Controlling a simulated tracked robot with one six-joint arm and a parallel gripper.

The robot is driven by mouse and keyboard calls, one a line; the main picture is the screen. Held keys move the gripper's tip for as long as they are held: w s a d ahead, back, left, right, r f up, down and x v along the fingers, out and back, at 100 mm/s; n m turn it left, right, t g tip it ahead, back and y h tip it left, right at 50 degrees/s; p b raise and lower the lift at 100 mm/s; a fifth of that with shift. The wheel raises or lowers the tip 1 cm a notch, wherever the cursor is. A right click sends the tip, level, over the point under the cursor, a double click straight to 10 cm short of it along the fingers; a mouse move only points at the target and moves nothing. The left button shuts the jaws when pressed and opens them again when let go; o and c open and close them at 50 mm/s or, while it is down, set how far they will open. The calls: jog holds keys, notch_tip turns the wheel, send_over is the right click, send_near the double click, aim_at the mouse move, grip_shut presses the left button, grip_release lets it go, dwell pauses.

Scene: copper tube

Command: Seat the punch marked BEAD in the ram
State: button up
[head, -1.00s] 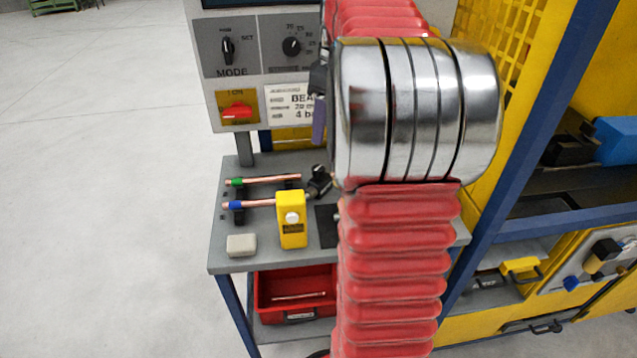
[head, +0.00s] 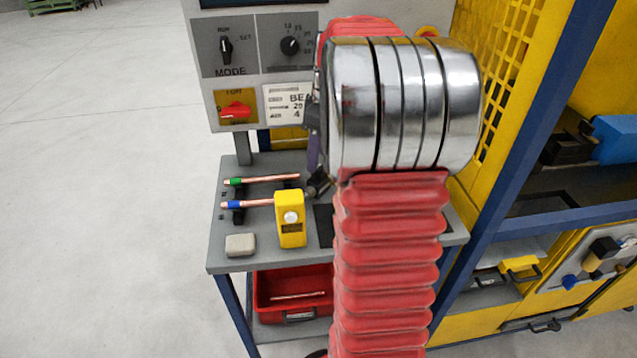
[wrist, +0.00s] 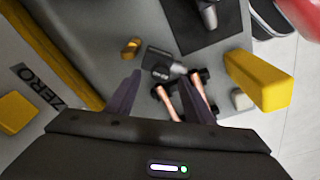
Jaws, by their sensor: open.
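A dark punch-like piece (wrist: 158,62) with a square head and metal stem lies ahead of my gripper in the wrist view. Its pale lettering is too small to read surely. My gripper (wrist: 164,76) is open, and the piece shows just beyond the gap between its fingertips; nothing is clamped. A second metal piece (wrist: 208,13) stands on a dark mat farther off. In the head view my arm hides most of the gripper; a dark piece (head: 318,183) shows beside the arm. I cannot identify the ram in either view.
Two copper tubes with green (head: 262,180) and blue (head: 246,204) ends lie on the bench's rack. A small brass piece (wrist: 130,47) and a yellow edge (wrist: 55,60) lie left of the fingers.

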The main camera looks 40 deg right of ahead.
aim_at(319, 179)
jog(key=shift+w+a+f, duration=0.1)
jog(key=shift+f, duration=1.2)
jog(key=shift+w+a+f, duration=0.1)
jog(key=shift+f, duration=1.2)
jog(key=shift+c, duration=0.3)
jog(key=shift+d, duration=0.1)
grip_shut()
jog(key=shift+r, duration=0.1)
